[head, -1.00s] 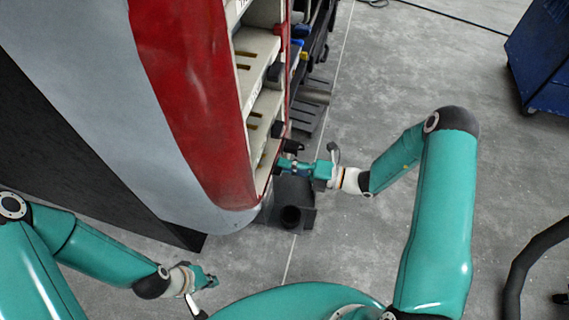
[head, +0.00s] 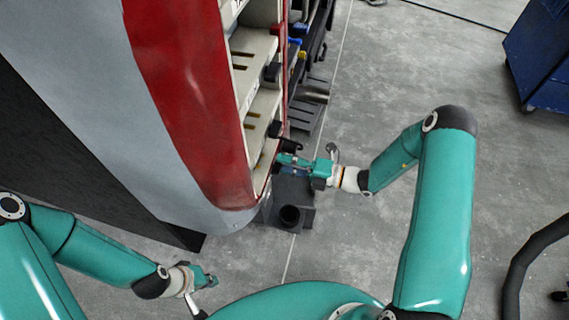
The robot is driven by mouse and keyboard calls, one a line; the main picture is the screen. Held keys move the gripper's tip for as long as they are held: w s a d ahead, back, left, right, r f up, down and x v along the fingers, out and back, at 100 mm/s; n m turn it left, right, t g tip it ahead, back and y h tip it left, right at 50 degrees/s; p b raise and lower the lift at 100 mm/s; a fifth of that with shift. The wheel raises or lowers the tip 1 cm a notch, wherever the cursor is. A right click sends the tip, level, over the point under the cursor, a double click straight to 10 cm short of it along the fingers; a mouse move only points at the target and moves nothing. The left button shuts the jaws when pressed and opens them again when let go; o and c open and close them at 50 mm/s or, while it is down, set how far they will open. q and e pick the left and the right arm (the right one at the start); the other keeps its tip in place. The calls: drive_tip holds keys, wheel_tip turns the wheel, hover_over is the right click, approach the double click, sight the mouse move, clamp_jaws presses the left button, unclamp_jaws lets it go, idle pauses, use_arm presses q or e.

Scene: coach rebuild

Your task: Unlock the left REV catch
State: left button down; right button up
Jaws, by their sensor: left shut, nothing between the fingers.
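The coach side (head: 185,90), red and pale grey, stands at the left with open cream shelves along its right edge. Small black catch-like parts (head: 275,130) sit on the shelf edge; I cannot tell which is the left REV catch. My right gripper (head: 284,161) reaches in from the right to the coach's lower corner, just below a black part. Its fingertips are small, and I cannot tell whether they are open or touching anything. My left gripper (head: 208,280) is shut and empty, low over the floor, well apart from the coach.
A black block with a round socket (head: 290,216) juts from the coach's corner below my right gripper. Blue and yellow parts (head: 294,44) lie further along the coach. A blue cabinet (head: 543,60) stands at upper right. The grey floor between is clear.

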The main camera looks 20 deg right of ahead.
drive_tip(key=shift+a, duration=0.1)
drive_tip(key=v, duration=1.2)
